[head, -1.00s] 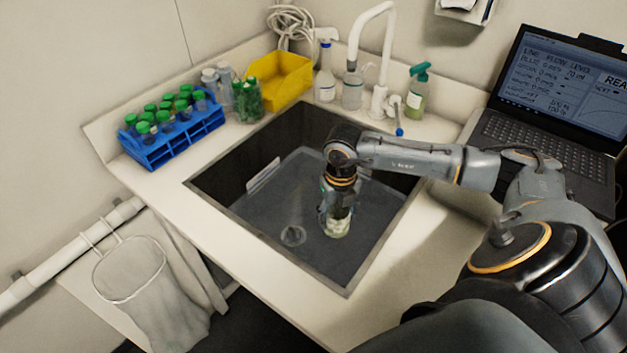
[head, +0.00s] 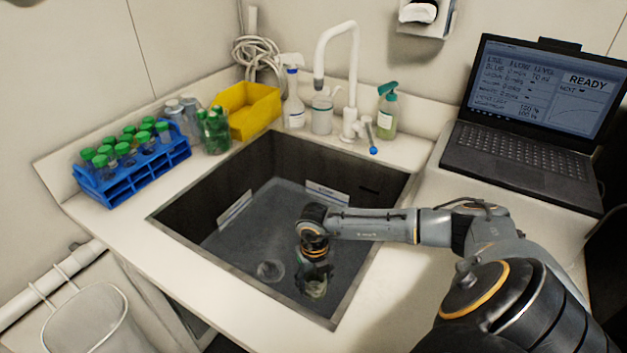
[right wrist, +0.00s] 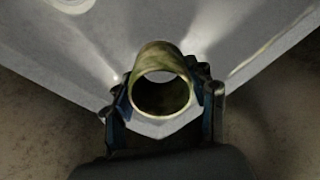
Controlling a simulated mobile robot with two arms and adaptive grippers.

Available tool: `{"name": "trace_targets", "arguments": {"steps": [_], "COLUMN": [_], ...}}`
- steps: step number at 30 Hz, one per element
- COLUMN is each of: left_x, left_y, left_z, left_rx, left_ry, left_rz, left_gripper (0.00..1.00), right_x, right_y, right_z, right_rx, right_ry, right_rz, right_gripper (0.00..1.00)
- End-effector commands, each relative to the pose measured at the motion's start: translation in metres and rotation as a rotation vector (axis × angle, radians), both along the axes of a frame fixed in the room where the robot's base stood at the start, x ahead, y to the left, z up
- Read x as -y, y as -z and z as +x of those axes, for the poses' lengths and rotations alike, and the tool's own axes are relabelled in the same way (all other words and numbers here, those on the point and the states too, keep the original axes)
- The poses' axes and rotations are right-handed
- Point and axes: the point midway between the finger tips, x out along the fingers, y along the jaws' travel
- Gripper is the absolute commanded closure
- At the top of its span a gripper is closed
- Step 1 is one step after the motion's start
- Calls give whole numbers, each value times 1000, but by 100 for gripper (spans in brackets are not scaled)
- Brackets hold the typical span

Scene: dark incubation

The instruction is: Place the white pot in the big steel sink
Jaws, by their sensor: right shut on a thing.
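The white pot (head: 316,289) is a small, round, open-topped pot, mottled pale green-white, low inside the big steel sink (head: 235,208) toward its front right side. My right gripper (head: 314,277) reaches down into the sink and is shut on the pot. In the right wrist view the pot (right wrist: 162,92) looks olive-yellow, with its round dark opening between the two fingers (right wrist: 163,105). I cannot tell whether its base touches the sink floor. My left gripper is not in view.
A white tap (head: 347,85) stands behind the sink, with spray bottles (head: 293,103) around it. A yellow bin (head: 247,110) and a blue tube rack (head: 133,172) stand to the left. A laptop (head: 530,125) is at the right. Much of the sink floor is clear.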

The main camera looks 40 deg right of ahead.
Motion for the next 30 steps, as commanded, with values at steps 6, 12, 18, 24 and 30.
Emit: {"name": "trace_targets", "arguments": {"steps": [6, 12, 18, 24, 30], "left_x": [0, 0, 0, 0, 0], "left_y": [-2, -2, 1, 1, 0], "left_z": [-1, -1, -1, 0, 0], "left_rx": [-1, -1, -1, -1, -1], "left_ry": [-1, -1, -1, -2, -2], "left_rz": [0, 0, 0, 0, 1], "left_gripper": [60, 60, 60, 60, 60], "right_x": [0, 0, 0, 0, 0], "right_y": [24, 25, 28, 28, 27], "right_z": [0, 0, 0, 0, 0], "right_rx": [-1, 0, 0, -1, -1], "right_ry": [-1, -1, -1, -1, -1], "right_rz": [0, 0, 0, 0, 0], "right_gripper": [83, 83, 37, 21, 21]}}
